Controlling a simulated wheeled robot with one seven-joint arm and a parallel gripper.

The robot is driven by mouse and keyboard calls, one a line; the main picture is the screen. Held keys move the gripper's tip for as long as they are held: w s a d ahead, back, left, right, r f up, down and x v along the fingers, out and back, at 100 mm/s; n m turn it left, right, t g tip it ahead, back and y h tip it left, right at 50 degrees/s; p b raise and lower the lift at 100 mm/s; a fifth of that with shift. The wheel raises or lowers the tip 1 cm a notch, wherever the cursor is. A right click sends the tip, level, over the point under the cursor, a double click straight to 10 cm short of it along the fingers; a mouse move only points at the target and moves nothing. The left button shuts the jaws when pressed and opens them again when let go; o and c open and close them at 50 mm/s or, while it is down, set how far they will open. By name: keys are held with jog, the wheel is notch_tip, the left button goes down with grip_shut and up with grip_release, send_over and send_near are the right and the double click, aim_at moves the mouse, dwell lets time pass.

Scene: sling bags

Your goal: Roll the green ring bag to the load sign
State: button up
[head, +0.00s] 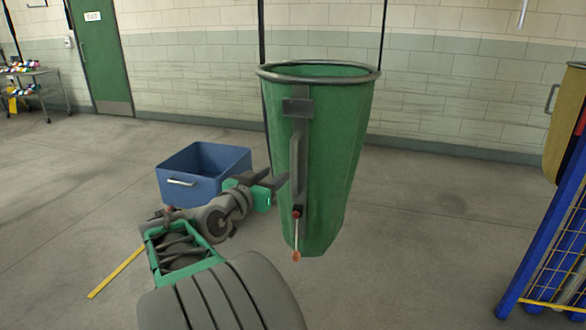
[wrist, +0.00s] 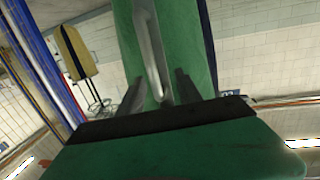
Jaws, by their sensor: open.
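The green ring bag (head: 335,150) hangs upright by dark straps from above. It has a grey metal ring around its open top and a grey vertical handle (head: 298,165) on its front. A cord with a red knob and an orange end hangs below the handle. My gripper (head: 272,182) is open, just left of the handle in the head view. In the wrist view the gripper (wrist: 160,92) has its fingers apart, with the lower part of the handle (wrist: 150,50) showing between them; I cannot tell whether they touch. I cannot make out a load sign.
A blue bin (head: 205,172) stands on the floor behind my arm. A green door (head: 100,55) and a cart (head: 38,92) are at the back left. Floor right of the bag is clear.

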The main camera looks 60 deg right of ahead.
aim_at(292, 159)
jog(key=shift+s+d+r+m+g+h, duration=0.15)
jog(key=shift+s+d+r+g+h, duration=0.1)
jog(key=shift+s+d+r, duration=0.3)
jog(key=shift+s+d+r+m+g+h, duration=0.15)
jog(key=shift+s+d+r+g, duration=0.15)
jog(key=shift+d, duration=0.3)
jog(key=shift+t, duration=0.25)
jog(key=d+p, duration=0.1)
jog(key=d, duration=0.5)
jog(key=shift+d, duration=0.2)
jog(key=shift+a, duration=0.1)
grip_shut()
